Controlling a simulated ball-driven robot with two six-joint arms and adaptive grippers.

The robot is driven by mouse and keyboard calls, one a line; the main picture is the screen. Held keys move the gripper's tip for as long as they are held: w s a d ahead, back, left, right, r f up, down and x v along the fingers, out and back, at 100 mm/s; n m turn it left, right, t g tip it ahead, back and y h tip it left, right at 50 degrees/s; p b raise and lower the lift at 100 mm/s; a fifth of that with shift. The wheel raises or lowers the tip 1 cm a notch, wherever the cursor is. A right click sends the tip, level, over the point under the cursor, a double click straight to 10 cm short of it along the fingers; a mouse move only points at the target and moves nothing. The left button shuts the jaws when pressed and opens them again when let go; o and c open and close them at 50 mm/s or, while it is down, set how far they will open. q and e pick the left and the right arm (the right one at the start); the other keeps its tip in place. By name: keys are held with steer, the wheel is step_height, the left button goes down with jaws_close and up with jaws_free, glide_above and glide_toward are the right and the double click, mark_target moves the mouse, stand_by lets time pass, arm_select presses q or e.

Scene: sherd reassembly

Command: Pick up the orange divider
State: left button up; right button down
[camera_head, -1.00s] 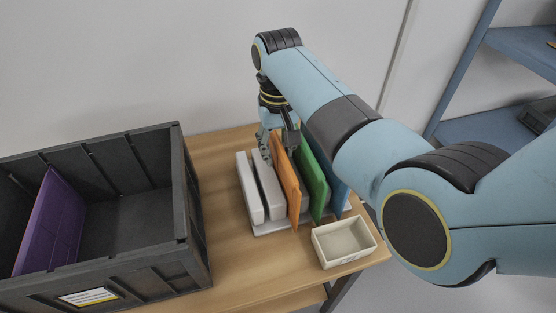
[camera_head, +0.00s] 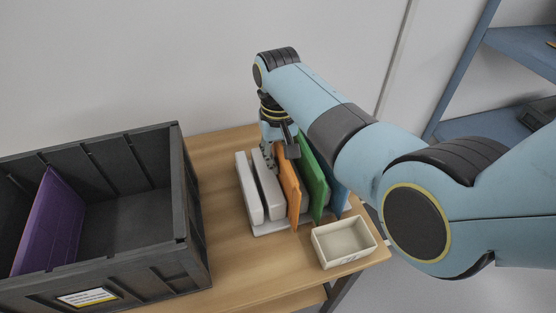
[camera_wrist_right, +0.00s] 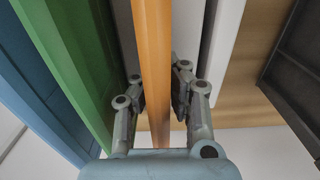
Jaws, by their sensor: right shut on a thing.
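The orange divider (camera_head: 289,190) stands upright in a light rack on the table, between a white slab and a green divider. My right gripper (camera_head: 281,160) reaches down from above at its upper rear part. In the right wrist view the orange divider (camera_wrist_right: 153,70) runs between the two fingers of my right gripper (camera_wrist_right: 157,95), which are shut on it. The fingers hide part of its upper edge in the head view. My left gripper is not in view.
The green divider (camera_head: 314,180) and a blue divider (camera_head: 340,195) stand close on the right, white slabs (camera_head: 249,190) on the left. A dark crate (camera_head: 190,220) holding a purple divider (camera_head: 48,225) is at left. A small cream bin (camera_head: 343,243) sits in front.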

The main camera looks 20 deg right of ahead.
step_height(320, 180, up, 10)
steer(key=shift+p, duration=0.4)
stand_by(1.1)
